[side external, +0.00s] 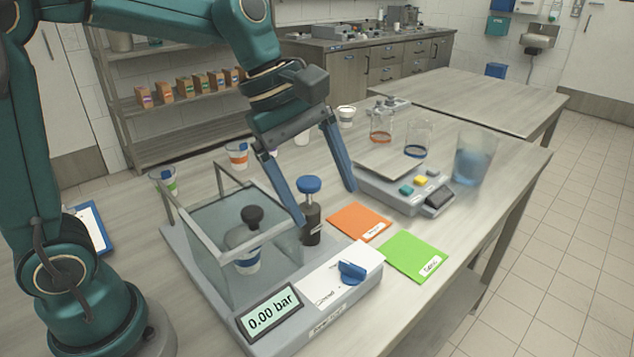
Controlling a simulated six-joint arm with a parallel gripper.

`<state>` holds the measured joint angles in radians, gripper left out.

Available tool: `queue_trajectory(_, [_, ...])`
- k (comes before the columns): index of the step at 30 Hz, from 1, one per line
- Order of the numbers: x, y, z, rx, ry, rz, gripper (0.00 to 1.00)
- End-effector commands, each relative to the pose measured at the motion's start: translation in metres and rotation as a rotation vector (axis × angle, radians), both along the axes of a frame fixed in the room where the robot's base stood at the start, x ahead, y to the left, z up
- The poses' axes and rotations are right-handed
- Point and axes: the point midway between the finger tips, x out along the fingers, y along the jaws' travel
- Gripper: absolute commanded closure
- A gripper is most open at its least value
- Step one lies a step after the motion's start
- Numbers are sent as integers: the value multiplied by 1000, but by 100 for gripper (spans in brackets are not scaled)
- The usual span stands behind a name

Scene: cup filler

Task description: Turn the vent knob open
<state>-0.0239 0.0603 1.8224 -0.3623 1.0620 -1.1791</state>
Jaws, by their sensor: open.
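The blue vent knob (352,270) sits on a white panel (325,287) at the front right of the grey filler unit (190,262). Small print on the panel is too small to read surely. The filler's display (270,311) reads 0.00 bar. My gripper (325,206) is open and empty, behind and above the vent knob and apart from it. Its two long blue fingers reach down on either side of a dark upright post with a blue round top (310,185). I cannot tell whether the fingers touch the post.
A clear-walled chamber on the filler holds a cup (247,262) under a black round knob (252,215). Orange (358,222) and green (415,257) cards lie to the right. A scale (400,190), beakers and a blue-tinted container (474,160) stand behind them.

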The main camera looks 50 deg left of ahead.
Motion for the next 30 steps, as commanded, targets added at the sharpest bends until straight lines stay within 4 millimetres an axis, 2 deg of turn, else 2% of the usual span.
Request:
queue_trajectory(6, [-23,6,13,78,-105,-120,12])
queue_trajectory(16, [-57,19,20,230,-250,-338,12])
queue_trajectory(23, [-81,29,16,360,-340,-522,12])
queue_trajectory(30, [-105,41,4,524,-415,-763,12])
